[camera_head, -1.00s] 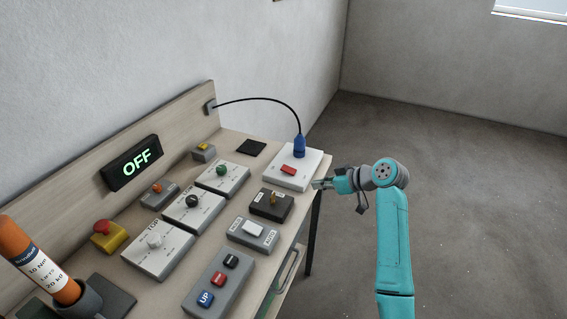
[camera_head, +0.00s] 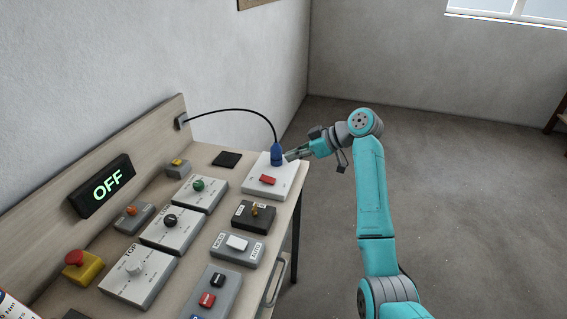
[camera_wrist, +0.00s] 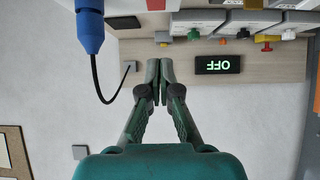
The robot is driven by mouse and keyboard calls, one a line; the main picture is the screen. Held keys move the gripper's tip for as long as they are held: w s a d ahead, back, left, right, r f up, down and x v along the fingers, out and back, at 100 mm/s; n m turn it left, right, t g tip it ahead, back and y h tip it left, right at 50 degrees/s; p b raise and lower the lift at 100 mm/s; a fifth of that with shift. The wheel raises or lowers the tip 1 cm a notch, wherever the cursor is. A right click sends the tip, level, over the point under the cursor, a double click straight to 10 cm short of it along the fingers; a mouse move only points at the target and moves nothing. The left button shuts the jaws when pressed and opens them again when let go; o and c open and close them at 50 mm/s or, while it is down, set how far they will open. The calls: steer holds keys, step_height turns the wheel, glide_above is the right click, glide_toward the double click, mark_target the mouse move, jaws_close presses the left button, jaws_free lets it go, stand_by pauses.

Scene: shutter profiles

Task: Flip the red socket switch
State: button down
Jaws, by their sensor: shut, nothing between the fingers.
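The red socket switch (camera_head: 268,180) is a small red rocker on the front of a white socket box (camera_head: 286,184) at the far right end of the bench. A blue plug (camera_head: 277,156) with a black cable stands in the same box, behind the switch. My gripper (camera_head: 288,156) is shut and empty, beside the blue plug and above the box's right part, apart from the switch. In the wrist view my gripper (camera_wrist: 160,62) points toward the bench's back panel, with the blue plug (camera_wrist: 90,28) at upper left.
The display (camera_head: 102,185) on the back panel reads OFF. A black cable (camera_head: 232,111) arches from the panel to the plug. Several control boxes, including a dark toggle box (camera_head: 252,216) and a white rocker box (camera_head: 236,248), fill the bench. Open floor lies to the right.

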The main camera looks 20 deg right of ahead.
glide_above(264, 178)
steer(key=s+d, duration=0.2)
steer(key=f, duration=0.5)
steer(key=shift+w+a+f, duration=0.15)
steer(key=shift+w+a, duration=0.05)
steer(key=shift+w, duration=0.05)
step_height(264, 178, down, 2)
steer(key=shift+f, duration=0.15)
steer(key=shift+w+a+f, duration=0.1)
steer(key=shift+f, duration=0.6)
steer(key=shift+w+a+f+h, duration=0.1)
steer(key=shift+a+f+h, duration=0.1)
steer(key=shift+h, duration=0.1)
steer(key=shift+d, duration=0.1)
steer(key=shift+w+a+r, duration=0.2)
steer(key=shift+w+a, duration=0.25)
steer(key=shift+a, duration=0.15)
